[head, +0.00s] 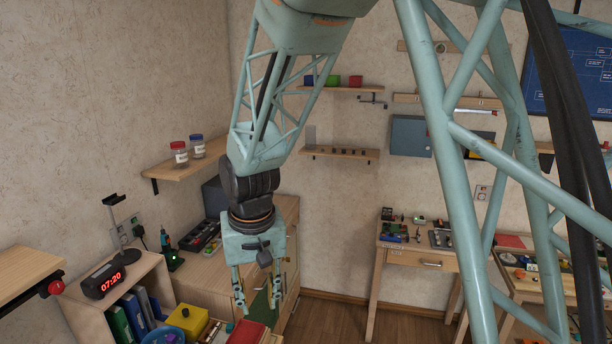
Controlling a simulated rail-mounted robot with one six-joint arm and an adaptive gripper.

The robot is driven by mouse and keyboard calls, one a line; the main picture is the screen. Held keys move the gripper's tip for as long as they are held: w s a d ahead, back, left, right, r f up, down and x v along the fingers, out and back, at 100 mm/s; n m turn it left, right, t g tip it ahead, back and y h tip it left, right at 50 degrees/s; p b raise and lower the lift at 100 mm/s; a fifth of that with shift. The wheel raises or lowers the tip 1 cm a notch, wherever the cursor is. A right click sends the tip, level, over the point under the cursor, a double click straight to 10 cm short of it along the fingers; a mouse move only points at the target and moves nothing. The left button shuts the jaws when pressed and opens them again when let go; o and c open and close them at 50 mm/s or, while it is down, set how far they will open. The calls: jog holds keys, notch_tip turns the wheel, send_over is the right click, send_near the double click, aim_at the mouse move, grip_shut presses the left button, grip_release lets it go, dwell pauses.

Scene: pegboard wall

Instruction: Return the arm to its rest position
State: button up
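My gripper (258,297) hangs at the end of my pale green arm, left of the picture's middle, pointing down. Its two fingers are spread apart and I see nothing held between them. It appears in front of a wooden cabinet (286,250) with a green cloth or sheet near its side. Red, yellow and blue items lie below and left of the fingers; I cannot tell how close they are in depth.
A shelf unit (150,268) with a clock (110,277) and binders stands at the left. A wall shelf holds two jars (181,155). A wooden desk (412,257) stands at the back. Open floor (330,318) shows between cabinet and desk.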

jog(key=s+d+r+m+b, duration=0.1)
jog(key=s+d+r, duration=0.1)
jog(key=d+r, duration=0.45)
jog(key=s+d+r+m+t, duration=0.1)
jog(key=d+r, duration=0.2)
jog(key=d, duration=0.6)
jog(key=s+d+r+m+b, duration=0.1)
jog(key=s+d+r, duration=0.1)
jog(key=d+r, duration=0.45)
jog(key=s+d+f+b, duration=0.1)
jog(key=s+d+b, duration=0.1)
jog(key=s, duration=0.6)
jog(key=s+d+f+t+b, duration=0.1)
jog(key=s+d+f+b, duration=0.1)
jog(key=s+d, duration=0.3)
jog(key=s+d+f+b, duration=0.2)
jog(key=s+d+b, duration=0.1)
jog(key=s, duration=1)
jog(key=shift+s+d+b, duration=0.2)
jog(key=shift+d+b, duration=0.05)
jog(key=shift+b, duration=0.4)
